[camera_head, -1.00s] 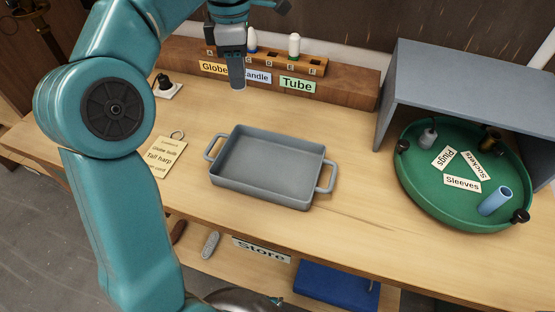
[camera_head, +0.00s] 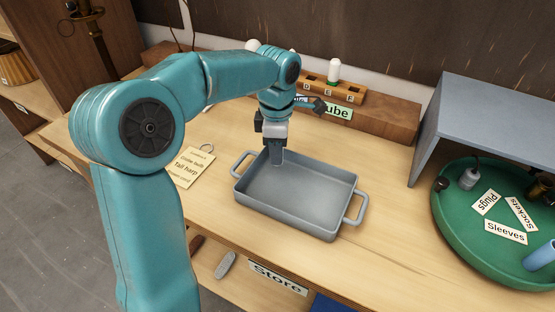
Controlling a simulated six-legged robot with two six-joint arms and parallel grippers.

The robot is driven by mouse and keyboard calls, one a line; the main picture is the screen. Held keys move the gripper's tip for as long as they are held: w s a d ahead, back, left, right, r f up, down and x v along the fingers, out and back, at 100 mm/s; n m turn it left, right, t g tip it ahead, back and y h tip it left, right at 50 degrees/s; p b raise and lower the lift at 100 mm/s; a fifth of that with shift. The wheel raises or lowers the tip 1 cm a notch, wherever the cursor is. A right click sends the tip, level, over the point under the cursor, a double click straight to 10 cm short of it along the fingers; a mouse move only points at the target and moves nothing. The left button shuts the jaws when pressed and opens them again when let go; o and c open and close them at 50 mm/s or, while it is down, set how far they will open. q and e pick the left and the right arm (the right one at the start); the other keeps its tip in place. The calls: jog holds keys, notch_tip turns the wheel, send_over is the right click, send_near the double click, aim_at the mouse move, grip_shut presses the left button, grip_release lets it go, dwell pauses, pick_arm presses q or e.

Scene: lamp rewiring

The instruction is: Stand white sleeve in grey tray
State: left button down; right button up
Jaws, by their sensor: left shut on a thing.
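The grey tray (camera_head: 290,212) lies on the workbench, empty on its visible floor, with a loop handle at each end. My left gripper (camera_head: 276,147) points down at the tray's back wall, left of its middle. It is shut on an upright narrow tube, the white sleeve (camera_head: 277,157), which looks greyish in this light and is largely covered by the fingers. Its lower end shows against the inside of the back wall; I cannot tell whether it touches the tray. My right gripper is out of view.
A green turntable (camera_head: 470,245) with labels and a blue sleeve (camera_head: 540,256) stands at the right under a grey hood (camera_head: 490,115). A paper tag (camera_head: 192,167) lies left of the tray.

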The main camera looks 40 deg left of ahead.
pick_arm(q)
notch_tip(320, 180, down, 3)
jog(key=shift+r, duration=0.1)
jog(key=shift+w+f, duration=0.1)
jog(key=shift+f, duration=0.2)
jog(key=shift+r, duration=0.1)
